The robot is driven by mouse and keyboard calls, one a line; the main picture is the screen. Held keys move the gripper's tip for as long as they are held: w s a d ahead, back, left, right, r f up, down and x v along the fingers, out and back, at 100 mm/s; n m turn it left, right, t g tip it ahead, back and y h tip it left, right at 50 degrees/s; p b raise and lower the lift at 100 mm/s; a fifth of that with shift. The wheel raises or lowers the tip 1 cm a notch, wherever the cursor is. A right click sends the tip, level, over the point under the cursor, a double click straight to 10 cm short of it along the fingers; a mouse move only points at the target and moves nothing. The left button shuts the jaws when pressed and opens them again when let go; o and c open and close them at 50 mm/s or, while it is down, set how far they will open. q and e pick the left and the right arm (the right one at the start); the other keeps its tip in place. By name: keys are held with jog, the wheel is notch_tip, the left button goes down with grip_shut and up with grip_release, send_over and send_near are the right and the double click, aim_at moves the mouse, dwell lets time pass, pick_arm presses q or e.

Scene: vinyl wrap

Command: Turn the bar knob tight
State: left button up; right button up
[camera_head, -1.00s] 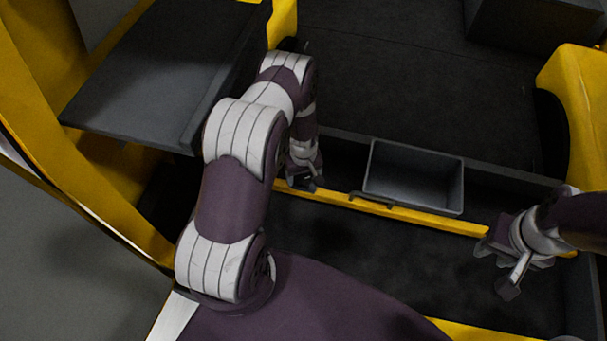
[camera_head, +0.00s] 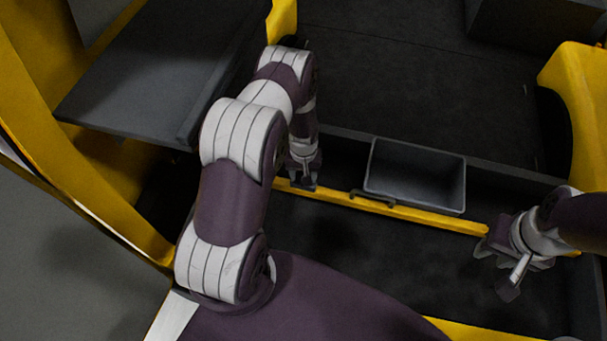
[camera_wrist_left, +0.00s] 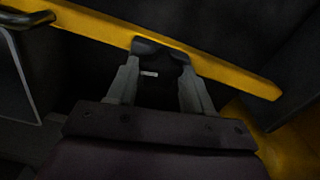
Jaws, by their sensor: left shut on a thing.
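The yellow bar (camera_head: 420,219) runs across the front of the dark recess. It also crosses the upper part of the left wrist view (camera_wrist_left: 230,75). A dark, rounded knob (camera_wrist_left: 157,47) sits on the bar there. My left gripper (camera_head: 303,183) is at the bar's left part in the head view. In the left wrist view its two fingers (camera_wrist_left: 157,62) are on either side of the knob, shut on it. The fingers and arm hide most of the knob in the head view. My right gripper (camera_head: 497,272) is open and empty, at the right end of the bar.
A grey open bin (camera_head: 415,175) stands just behind the bar, right of my left gripper. A dark handle (camera_head: 372,199) is on the bar beside it. A dark flat panel (camera_head: 150,80) is at upper left. The dark floor in front of the bar is clear.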

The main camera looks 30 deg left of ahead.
pick_arm(q)
jog(key=m+b, duration=0.1)
jog(key=m, duration=0.3)
jog(key=shift+m, duration=0.3)
jog(key=m+b, duration=0.1)
jog(key=m, duration=0.4)
jog(key=m+b, duration=0.1)
jog(key=m, duration=0.4)
jog(key=shift+m, duration=0.4)
jog(key=shift+m+b, duration=0.4)
jog(key=shift+m, duration=1.9)
jog(key=o, duration=1)
jog(key=shift+o, duration=0.2)
notch_tip(320, 180, up, 13)
jog(key=shift+b, duration=0.3)
